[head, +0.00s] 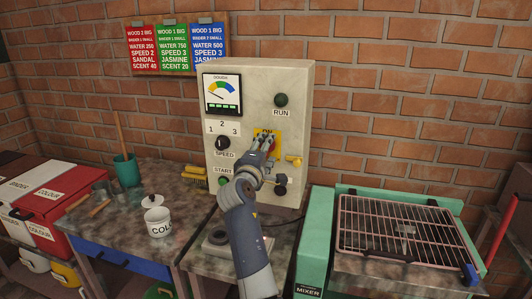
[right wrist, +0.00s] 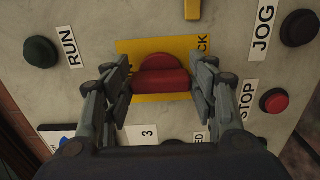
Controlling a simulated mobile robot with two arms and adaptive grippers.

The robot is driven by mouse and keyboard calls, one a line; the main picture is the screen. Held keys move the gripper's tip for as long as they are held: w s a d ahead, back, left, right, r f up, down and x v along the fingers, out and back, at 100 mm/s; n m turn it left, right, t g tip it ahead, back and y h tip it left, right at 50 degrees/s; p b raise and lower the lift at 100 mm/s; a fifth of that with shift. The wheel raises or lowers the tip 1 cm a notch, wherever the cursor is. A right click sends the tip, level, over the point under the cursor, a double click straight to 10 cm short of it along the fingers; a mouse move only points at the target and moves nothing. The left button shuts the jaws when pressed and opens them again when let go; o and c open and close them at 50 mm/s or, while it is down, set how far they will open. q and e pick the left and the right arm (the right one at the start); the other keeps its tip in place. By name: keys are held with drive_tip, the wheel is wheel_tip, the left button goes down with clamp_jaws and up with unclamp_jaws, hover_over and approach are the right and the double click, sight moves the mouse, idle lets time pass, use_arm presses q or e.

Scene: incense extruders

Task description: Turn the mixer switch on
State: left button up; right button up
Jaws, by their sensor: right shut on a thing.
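The grey control panel (head: 300,95) stands against the brick wall. On it, a red rotary switch (right wrist: 162,75) sits on a yellow plate (right wrist: 128,47) with partly hidden lettering. My right gripper (head: 266,143) reaches up to this plate, which bears an "ON" label in the head view. In the right wrist view, its two fingers (right wrist: 162,84) lie on either side of the red switch and are shut on it. The gripper covers much of the switch in the head view. My left gripper is not in view.
Around the switch are the RUN button (head: 281,100), speed knob (head: 222,143), START button (head: 225,181) and a yellow lever (head: 294,159). A green machine labelled MIXER (head: 308,292) with a wire rack (head: 400,235) stands right. A white pot (head: 159,224) stands on the left bench.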

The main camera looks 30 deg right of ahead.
drive_tip(key=shift+r, duration=0.2)
drive_tip(key=o, duration=0.8)
drive_tip(key=shift+o, duration=1.3)
drive_tip(key=shift+w+f, duration=0.15)
drive_tip(key=shift+f, duration=0.05)
